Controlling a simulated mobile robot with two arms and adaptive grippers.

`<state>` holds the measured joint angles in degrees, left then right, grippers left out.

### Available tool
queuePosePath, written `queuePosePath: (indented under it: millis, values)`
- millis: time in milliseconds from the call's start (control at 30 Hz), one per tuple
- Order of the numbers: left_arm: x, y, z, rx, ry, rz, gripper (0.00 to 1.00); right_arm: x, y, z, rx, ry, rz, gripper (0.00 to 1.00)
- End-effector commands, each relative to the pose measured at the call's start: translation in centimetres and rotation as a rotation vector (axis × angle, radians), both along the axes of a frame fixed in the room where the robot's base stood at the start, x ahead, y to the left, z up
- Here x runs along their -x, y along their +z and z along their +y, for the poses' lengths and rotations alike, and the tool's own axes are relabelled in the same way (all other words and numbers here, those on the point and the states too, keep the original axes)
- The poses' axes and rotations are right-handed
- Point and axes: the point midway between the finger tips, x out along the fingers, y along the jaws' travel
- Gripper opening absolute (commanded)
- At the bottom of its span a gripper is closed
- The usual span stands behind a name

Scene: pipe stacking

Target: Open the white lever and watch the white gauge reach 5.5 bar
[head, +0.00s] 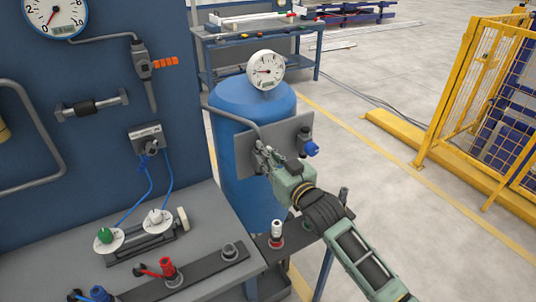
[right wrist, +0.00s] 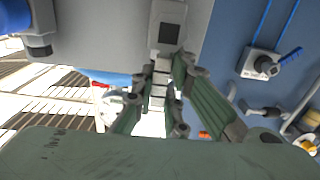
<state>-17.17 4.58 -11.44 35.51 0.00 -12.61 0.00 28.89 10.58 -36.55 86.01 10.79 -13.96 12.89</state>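A round gauge with a white rim (head: 265,70) sits on top of the blue tank (head: 250,105). Its needle points roughly left; the numbers are too small to read. A small white-topped fitting (head: 277,229) stands at the bench's right end; I cannot tell if it is the white lever. My right gripper (head: 264,155) is by the grey plate (head: 250,150) in front of the tank, left of a blue-knobbed fitting (head: 310,148). In the right wrist view its fingers (right wrist: 158,95) flank a grey segmented part; whether they grip it is unclear. My left gripper is out of view.
A large wall gauge (head: 54,14) shows a red needle. The bench holds a white knob (head: 155,216), a green knob (head: 105,236), a red-handled valve (head: 167,269) and a blue one (head: 98,293).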

Motion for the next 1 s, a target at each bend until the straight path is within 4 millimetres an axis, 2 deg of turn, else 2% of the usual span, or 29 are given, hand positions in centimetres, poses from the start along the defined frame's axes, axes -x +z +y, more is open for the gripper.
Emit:
queuePosePath:
  millis: [33,200,567,667,1000]
  values:
    - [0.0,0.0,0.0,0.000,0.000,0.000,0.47,0.0,-0.2,0.0,0.000,0.000,0.002,0.18]
    - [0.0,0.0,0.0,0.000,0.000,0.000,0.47,0.0,0.0,0.0,-0.003,0.000,0.002,0.30]
    - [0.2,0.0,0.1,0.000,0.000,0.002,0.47,0.4,0.0,-0.3,-0.006,0.000,0.004,0.30]
    - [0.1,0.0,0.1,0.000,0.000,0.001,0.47,1.5,0.0,-1.0,-0.006,0.000,0.003,0.30]
    - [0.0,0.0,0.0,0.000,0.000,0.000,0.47,7.5,-0.1,-4.8,-0.005,0.000,0.004,0.30]
